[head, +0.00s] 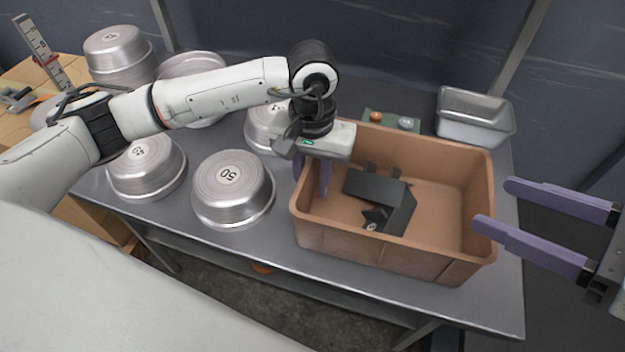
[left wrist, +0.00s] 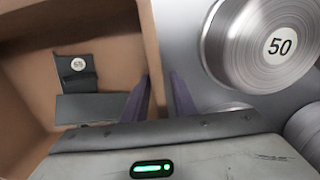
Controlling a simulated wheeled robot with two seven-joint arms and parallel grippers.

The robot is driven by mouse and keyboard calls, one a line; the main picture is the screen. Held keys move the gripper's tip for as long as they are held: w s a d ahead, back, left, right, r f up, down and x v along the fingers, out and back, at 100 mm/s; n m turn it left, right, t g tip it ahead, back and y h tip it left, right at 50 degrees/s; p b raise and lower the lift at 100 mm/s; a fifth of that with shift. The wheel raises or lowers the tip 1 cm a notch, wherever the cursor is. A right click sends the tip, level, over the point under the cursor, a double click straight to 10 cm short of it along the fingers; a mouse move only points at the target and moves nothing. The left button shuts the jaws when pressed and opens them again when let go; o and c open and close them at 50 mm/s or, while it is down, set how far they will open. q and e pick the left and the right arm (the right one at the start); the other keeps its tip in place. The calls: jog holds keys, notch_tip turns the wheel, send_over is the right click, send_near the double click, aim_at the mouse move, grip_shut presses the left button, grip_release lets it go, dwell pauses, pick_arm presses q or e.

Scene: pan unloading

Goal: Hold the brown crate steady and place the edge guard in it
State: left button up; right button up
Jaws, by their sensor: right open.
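The brown crate (head: 400,255) stands at the right of the metal table; its wall also shows in the left wrist view (left wrist: 100,22). A black angled part, which I take as the edge guard (head: 374,188), lies on the crate floor; it shows with a round pale label in the left wrist view (left wrist: 90,107).
Several upturned round pans stand left of the crate, the nearest marked 50 (head: 232,190). A rectangular metal pan (head: 475,115) stands behind the crate's right corner. A green box with knobs (head: 392,121) is behind the crate. The crate's right floor is clear.

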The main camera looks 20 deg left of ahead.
pick_arm(q)
notch_tip(320, 180, up, 12)
jog(key=shift+f, duration=0.1)
